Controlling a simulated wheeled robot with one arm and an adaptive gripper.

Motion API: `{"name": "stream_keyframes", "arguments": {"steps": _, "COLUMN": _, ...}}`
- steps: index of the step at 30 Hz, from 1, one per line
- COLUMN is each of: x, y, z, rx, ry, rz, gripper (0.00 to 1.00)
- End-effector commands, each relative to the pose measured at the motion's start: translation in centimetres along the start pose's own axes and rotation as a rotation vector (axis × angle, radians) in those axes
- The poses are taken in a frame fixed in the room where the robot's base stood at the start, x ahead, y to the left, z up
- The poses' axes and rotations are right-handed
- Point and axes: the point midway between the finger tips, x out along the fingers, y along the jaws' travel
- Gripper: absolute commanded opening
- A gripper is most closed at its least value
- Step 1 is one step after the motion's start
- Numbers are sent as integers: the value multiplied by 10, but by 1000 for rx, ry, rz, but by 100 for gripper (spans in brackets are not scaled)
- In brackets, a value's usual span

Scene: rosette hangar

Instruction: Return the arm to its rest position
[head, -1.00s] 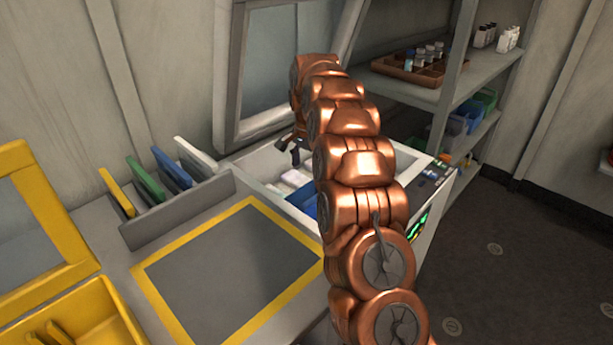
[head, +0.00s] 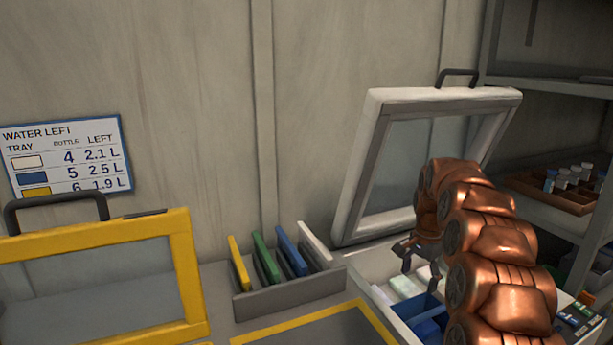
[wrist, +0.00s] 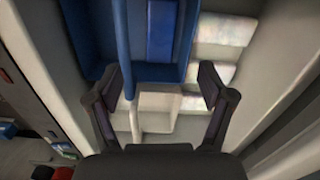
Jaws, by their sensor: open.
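My copper-coloured arm (head: 490,245) reaches over an open white chest at the right of the head view. My gripper (head: 412,258) hangs over the chest's opening, near the foot of its raised lid (head: 368,175). In the wrist view my gripper (wrist: 160,82) is open, with nothing held between its dark fingers. Below it are a blue bin (wrist: 90,40) and several pale blocks (wrist: 212,75). Part of the chest is hidden behind my arm in the head view.
A rack (head: 290,295) holds yellow, green, blue and white panels left of the chest. A yellow-framed lid (head: 188,280) stands at far left, below a water sign (head: 68,155). Shelves (head: 545,85) with a bottle tray (head: 560,195) stand right of the chest.

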Motion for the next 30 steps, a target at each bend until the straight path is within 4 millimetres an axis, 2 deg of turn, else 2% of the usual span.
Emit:
{"name": "stream_keyframes", "arguments": {"steps": 3, "x": -21, "y": 10, "z": 22, "rx": -70, "ry": -11, "rz": 2, "gripper": 81}}
{"name": "stream_keyframes", "arguments": {"steps": 12, "x": -65, "y": 47, "z": 83, "rx": -268, "ry": -34, "rz": 11, "gripper": 81}}
{"name": "stream_keyframes", "arguments": {"steps": 20, "x": -94, "y": 88, "z": 134, "rx": -432, "ry": -51, "rz": 20, "gripper": 81}}
{"name": "stream_keyframes", "arguments": {"steps": 30, "x": -121, "y": 152, "z": 195, "rx": -632, "ry": -69, "rz": 42, "gripper": 81}}
